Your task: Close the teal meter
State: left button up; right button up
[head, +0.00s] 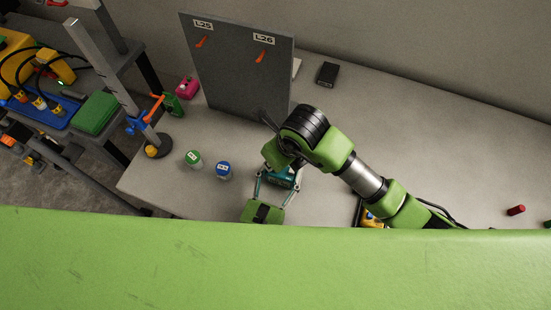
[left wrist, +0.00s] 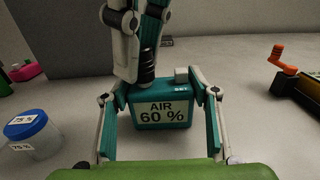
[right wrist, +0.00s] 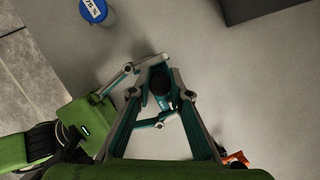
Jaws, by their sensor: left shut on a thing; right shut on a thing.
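The teal meter (left wrist: 160,113) stands upright on the table, its display reading AIR 60 %. It is partly hidden under my right arm in the head view (head: 286,180). My left gripper (left wrist: 158,105) is shut on its sides. A black ribbed cap (left wrist: 147,66) is at the meter's top left, beside a pale SET button (left wrist: 181,75). My right gripper (right wrist: 160,78) comes from above and is shut on this cap, whose round dark top shows in the right wrist view (right wrist: 160,85). I cannot tell whether the cap is fully seated.
A green-lidded jar (head: 193,158) and a blue-lidded jar (head: 223,170) stand left of the meter. A grey board (head: 235,75) with orange hooks rises behind. A black box (head: 327,73) lies at the back. The table's right side is mostly clear.

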aim_at(285, 178)
jog(key=shift+f, duration=0.5)
pick_arm(q)
jog(key=shift+s+d+r, duration=0.1)
jog(key=shift+d, duration=0.1)
pick_arm(e)
jog(key=shift+s+d+f, duration=0.1)
jog(key=shift+d+f, duration=0.05)
jog(key=shift+f, duration=0.25)
jog(key=o, duration=0.8)
pick_arm(q)
jog(key=shift+a, duration=0.1)
pick_arm(e)
jog(key=shift+o, duration=0.2)
jog(key=shift+r, duration=0.1)
jog(key=shift+r, duration=0.25)
jog(key=v, duration=1.1)
jog(key=shift+r, duration=0.25)
